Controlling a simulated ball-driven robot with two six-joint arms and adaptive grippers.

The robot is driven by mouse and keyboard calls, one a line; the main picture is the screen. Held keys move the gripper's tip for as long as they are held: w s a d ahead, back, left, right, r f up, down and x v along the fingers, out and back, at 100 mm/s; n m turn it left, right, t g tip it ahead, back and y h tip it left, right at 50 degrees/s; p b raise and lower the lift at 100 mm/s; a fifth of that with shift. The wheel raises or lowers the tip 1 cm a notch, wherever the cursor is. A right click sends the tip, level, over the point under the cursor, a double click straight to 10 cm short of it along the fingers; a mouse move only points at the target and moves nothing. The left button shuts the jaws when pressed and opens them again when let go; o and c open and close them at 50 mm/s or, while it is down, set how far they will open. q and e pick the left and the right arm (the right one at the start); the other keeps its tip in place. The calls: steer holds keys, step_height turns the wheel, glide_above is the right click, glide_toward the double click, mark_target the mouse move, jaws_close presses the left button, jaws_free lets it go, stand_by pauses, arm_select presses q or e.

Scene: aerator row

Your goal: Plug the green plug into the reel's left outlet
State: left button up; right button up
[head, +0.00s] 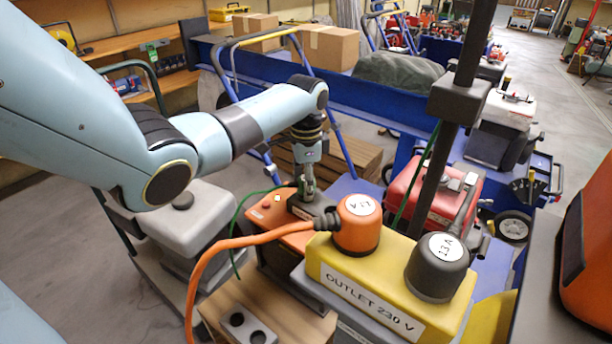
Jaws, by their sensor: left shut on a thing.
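My left gripper (308,188) points down over an orange box with a dark block on it, behind the yellow outlet box. It is shut; a thin green cable (238,212) runs to its fingers and hangs in a loop to the left. The green plug itself is small and mostly hidden at the fingertips. I cannot tell whether it touches the dark block (311,206). The reel and its left outlet cannot be made out with certainty. My right gripper is not in view.
The yellow box (390,292), marked OUTLET 230 V, carries an orange plug (357,226) with a thick orange cable (215,247) and a dark plug (437,268). A dark post (452,130) rises behind. A red machine (425,190) stands right of the gripper. A two-hole socket (248,327) is in front.

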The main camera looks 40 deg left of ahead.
arm_select(q)
steer(key=shift+f+b, duration=0.4)
steer(key=shift+f, duration=0.35)
steer(key=o, duration=1.3)
steer(key=shift+r, duration=0.1)
step_height(320, 180, up, 12)
steer(key=shift+f, duration=0.1)
